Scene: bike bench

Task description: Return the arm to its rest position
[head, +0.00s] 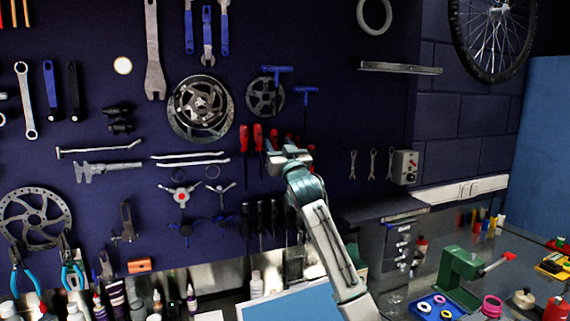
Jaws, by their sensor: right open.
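My right arm rises from the bottom middle of the head view, with its forearm upright and slightly tilted left. My right gripper (289,154) is at its top, in front of the dark tool wall (330,60). It is open, and I see nothing between its fingers. It overlaps the red-handled screwdrivers (258,138) in the picture; I cannot tell how far it is from them. My left gripper is not in view.
Brake discs (201,107), spanners (26,100) and pliers hang on the wall. Bottles (191,302) stand below. A wheel (495,38) hangs upper right.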

